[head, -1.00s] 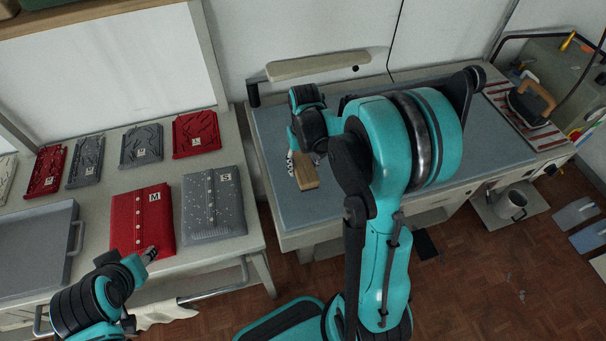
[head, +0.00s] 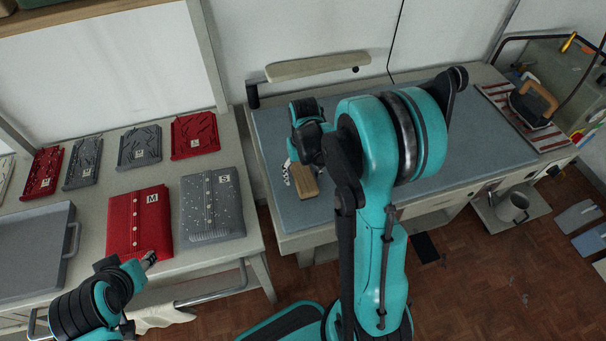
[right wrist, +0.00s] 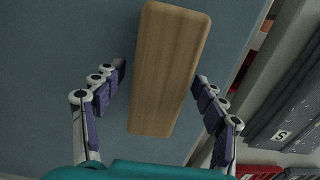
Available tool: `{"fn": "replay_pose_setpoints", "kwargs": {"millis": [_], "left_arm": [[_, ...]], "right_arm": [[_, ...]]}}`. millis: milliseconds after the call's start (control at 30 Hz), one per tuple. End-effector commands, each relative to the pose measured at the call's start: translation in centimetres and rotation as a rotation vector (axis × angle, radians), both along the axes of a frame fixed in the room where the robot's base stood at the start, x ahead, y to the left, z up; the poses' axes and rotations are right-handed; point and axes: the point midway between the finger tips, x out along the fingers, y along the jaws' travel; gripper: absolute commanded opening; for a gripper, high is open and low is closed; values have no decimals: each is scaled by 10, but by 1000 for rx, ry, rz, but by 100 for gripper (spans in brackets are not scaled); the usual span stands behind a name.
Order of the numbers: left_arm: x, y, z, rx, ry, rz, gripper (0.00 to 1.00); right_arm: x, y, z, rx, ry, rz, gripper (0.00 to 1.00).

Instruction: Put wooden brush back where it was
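The wooden brush (head: 305,181) is a light brown block near the left front edge of the blue-grey work surface. In the right wrist view the brush (right wrist: 167,70) lies lengthwise between the fingers of my right gripper (right wrist: 160,75). The fingers are spread, with a clear gap on the left side and the right fingertip close to the brush's edge. The brush's underside is hidden. In the head view my right gripper (head: 288,172) is at the brush, partly hidden by its wrist. My left gripper (head: 149,258) is at the front of the left table, too small to judge.
The left table holds a red garment marked M (head: 138,228), a grey one marked S (head: 212,204), several small trays and a grey tray (head: 30,255). An iron (head: 535,103) stands at the far right. The middle of the blue-grey surface (head: 470,140) is largely clear.

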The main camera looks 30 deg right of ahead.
Motion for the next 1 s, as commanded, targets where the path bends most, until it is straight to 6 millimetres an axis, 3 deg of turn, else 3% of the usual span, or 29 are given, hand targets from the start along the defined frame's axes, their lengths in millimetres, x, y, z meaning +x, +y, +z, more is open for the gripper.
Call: {"fn": "replay_pose_setpoints", "kwargs": {"millis": [233,633,867,1000], "left_arm": [[0,0,6,0,0,0,40],[0,0,32,0,0,0,40],[0,0,38,0,0,0,40],[0,0,38,0,0,0,40]], "right_arm": [[0,0,11,0,0,0,71],[2,-3,96,0,0,0,71],[2,-3,121,0,-1,1,71],[-5,7,134,-12,-41,17,71]]}}
